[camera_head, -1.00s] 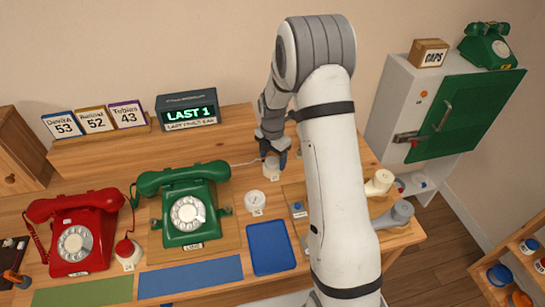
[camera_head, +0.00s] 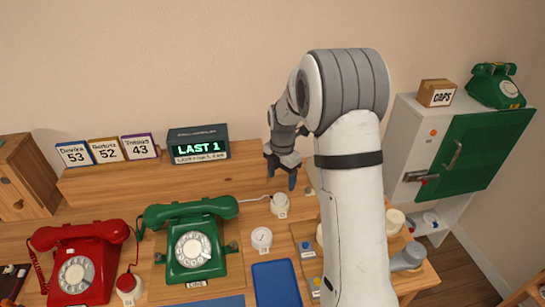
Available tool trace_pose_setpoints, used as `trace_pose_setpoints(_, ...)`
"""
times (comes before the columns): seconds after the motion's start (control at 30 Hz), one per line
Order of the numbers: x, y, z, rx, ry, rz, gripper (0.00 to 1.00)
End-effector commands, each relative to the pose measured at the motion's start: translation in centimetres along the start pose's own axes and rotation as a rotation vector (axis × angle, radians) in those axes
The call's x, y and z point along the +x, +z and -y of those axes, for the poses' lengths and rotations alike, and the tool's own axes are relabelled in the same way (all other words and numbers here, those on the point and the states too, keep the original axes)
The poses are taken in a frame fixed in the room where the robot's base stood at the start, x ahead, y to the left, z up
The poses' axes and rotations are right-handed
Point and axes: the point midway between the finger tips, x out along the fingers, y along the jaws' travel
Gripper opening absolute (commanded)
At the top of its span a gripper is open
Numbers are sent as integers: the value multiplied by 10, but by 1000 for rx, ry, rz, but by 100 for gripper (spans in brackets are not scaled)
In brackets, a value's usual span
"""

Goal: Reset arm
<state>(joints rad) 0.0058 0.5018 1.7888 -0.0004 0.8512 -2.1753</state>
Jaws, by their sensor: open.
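My gripper (camera_head: 284,170) is open and empty, pointing down over the back right part of the wooden table (camera_head: 110,188). It hangs above and behind a small white round piece (camera_head: 280,204) and is apart from it. My white arm rises at the right of the picture and hides part of the table's right side.
A red dial phone (camera_head: 80,265) and a green dial phone (camera_head: 193,243) stand at the front left. A dark display box (camera_head: 199,144) reads LAST 1. A blue tray (camera_head: 275,284) lies in front. A white cabinet with a green door (camera_head: 470,150) stands at the right.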

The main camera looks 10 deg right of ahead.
Motion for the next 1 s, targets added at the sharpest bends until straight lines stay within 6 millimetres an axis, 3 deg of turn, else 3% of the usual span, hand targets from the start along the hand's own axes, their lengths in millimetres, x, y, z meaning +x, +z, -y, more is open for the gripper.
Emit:
trace_pose_setpoints(0.17,0,0,0,0,0,0,66)
trace_pose_setpoints(0.33,-38,-16,23,242,30,16,66)
trace_pose_setpoints(0.5,-85,-46,66,654,80,23,66)
trace_pose_setpoints(0.7,-123,-84,123,1152,146,5,66)
trace_pose_setpoints(1.0,-142,-140,204,1848,235,-78,66)
